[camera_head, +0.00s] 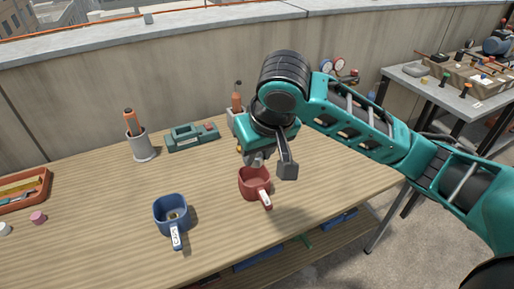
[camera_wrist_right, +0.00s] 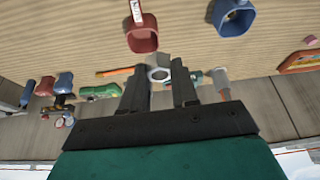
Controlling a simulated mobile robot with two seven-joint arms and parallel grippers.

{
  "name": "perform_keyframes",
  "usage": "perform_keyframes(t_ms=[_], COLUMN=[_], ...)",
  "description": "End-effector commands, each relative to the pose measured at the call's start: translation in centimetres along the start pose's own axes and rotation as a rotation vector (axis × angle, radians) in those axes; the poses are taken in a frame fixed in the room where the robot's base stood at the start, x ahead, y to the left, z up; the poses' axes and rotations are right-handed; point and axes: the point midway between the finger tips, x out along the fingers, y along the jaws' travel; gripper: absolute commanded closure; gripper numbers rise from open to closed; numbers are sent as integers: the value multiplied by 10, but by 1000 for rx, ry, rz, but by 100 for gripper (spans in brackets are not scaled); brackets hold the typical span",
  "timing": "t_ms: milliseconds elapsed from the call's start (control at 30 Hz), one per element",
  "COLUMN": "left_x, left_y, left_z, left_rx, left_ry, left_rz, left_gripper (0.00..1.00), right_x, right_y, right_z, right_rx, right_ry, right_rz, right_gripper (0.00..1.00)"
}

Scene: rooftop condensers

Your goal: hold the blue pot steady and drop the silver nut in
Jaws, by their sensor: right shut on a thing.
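The blue pot (camera_head: 160,220) stands upright on the wooden table, its handle with a white label towards the near edge. A small pale thing (camera_head: 173,215) shows inside it. The blue pot also shows at the top right of the right wrist view (camera_wrist_right: 232,27). My right gripper (camera_head: 262,160) is above and behind the red pot, well to the right of the blue pot. In the right wrist view, the silver nut (camera_wrist_right: 158,74) is between the tips of my right gripper (camera_wrist_right: 160,78), which is shut on it. My left gripper is not in view.
The red pot (camera_head: 252,184) stands just below my right gripper. Behind are a grey cup with an orange-handled tool (camera_head: 142,147) and a green case (camera_head: 190,138). An orange tray (camera_head: 38,191) and a pink piece (camera_head: 38,217) lie at left. Table around the blue pot is clear.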

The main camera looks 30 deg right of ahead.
Motion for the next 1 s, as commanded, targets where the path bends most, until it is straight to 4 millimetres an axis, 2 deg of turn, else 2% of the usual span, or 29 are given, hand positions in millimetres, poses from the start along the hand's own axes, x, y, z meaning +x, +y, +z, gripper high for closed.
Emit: perform_keyframes(t_ms=[133, 267, 500, 633, 800, 1000], left_x=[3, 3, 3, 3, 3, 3], left_y=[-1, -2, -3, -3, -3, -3], left_z=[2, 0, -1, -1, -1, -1], left_rx=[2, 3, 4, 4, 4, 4], left_ry=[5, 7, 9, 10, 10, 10], left_rz=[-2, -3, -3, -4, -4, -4], left_gripper=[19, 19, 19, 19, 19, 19], right_x=[7, 18, 40, 51, 62, 70], right_y=[-9, -25, -67, -94, -131, -166], right_z=[-12, -31, -66, -80, -92, -96], right_rx=[-73, -217, -562, -760, -1019, -1262], right_ry=[-1, 0, 3, 4, 7, 8], right_rz=[-34, -97, -241, -323, -429, -526], right_gripper=[100, 100, 100, 100, 100, 100])
